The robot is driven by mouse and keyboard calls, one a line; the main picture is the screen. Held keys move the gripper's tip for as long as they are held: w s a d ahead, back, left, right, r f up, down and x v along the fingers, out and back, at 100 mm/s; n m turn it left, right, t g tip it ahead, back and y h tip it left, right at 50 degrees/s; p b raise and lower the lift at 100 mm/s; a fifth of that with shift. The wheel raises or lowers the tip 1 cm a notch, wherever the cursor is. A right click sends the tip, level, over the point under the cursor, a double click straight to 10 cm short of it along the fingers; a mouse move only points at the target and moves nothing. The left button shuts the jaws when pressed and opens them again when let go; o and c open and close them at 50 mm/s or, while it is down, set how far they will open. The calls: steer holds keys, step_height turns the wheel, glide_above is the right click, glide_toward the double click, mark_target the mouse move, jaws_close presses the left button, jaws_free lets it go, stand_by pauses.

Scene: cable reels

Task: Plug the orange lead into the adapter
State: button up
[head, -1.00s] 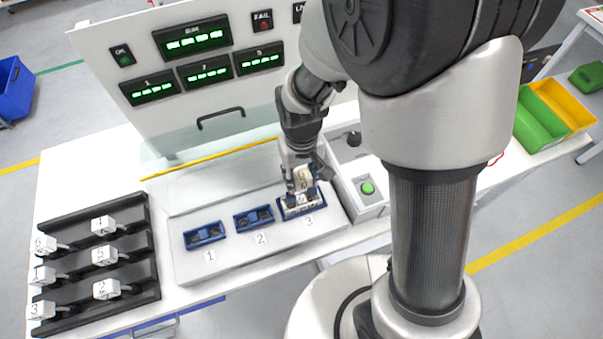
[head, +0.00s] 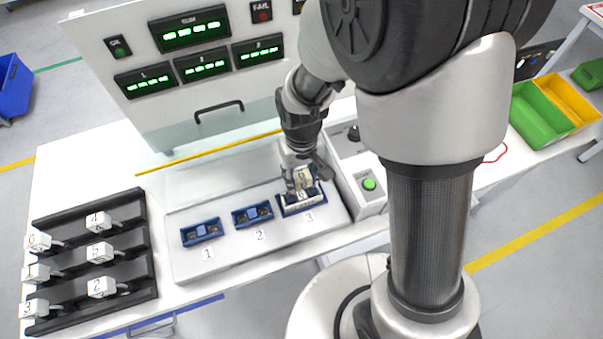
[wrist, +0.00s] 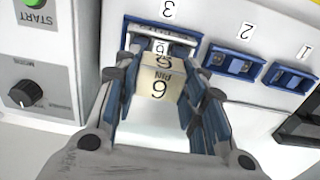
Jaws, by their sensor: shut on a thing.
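I see no orange lead and nothing marked as an adapter in either view. My gripper (head: 302,182) is shut on a cream block (wrist: 162,84) marked "6 PIN". In the wrist view its fingers lie along both sides of the block. The block is at blue socket 3 (head: 283,208), the rightmost of three in the head view. Its far end meets a pale part in socket 3 (wrist: 133,35); I cannot tell how deep it sits. Blue socket 2 (head: 253,216) and blue socket 1 (head: 202,232) hold no block.
A black rack (head: 142,240) at left holds several white numbered plugs (head: 98,252). A control box (head: 370,206) with a green START button (head: 369,184) stands right of socket 3. A display panel (head: 140,62) rises behind. Green (head: 535,118) and yellow (head: 566,100) bins are at right.

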steer(key=shift+f+b, duration=0.3)
steer(key=shift+f, duration=0.15)
steer(key=o, duration=1.2)
step_height(320, 180, up, 23)
steer(key=p, duration=0.9)
